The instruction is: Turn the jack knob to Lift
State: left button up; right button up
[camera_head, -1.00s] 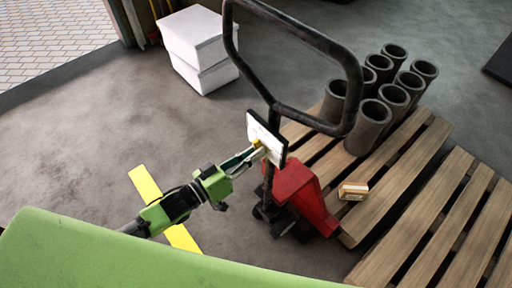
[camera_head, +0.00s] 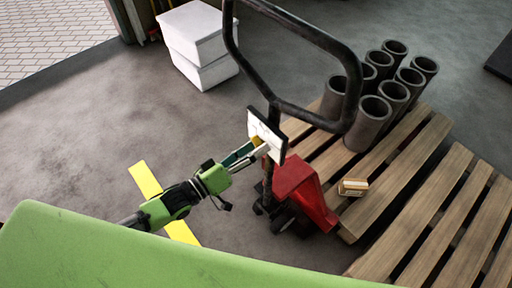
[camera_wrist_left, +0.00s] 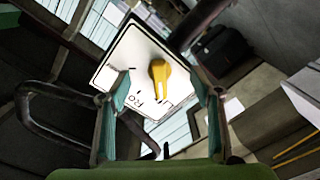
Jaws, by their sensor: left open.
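The yellow jack knob (camera_wrist_left: 159,74) sits on a white panel (camera_wrist_left: 128,58) with printed marks, in the left wrist view. Its pointer slants upright in that picture. In the head view the panel (camera_head: 264,130) is on the pallet jack's handle post, with a bit of the yellow knob (camera_head: 257,141) showing. My left gripper (camera_head: 257,149) reaches the panel from the left. Its jaws are open, with one finger either side of the knob in the wrist view (camera_wrist_left: 163,84) and gaps between. Most of the label is hidden or too small to read. My right gripper is not in view.
The black handle loop (camera_head: 350,85) rises above the panel. The red jack body (camera_head: 305,190) stands against wooden pallets (camera_head: 410,190). Several dark cylinders (camera_head: 372,120) and a small box (camera_head: 353,188) are on them.

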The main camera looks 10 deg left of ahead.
pick_arm(q)
jog(key=p+v, duration=0.2)
jog(key=v, duration=0.5)
dwell(0.6)
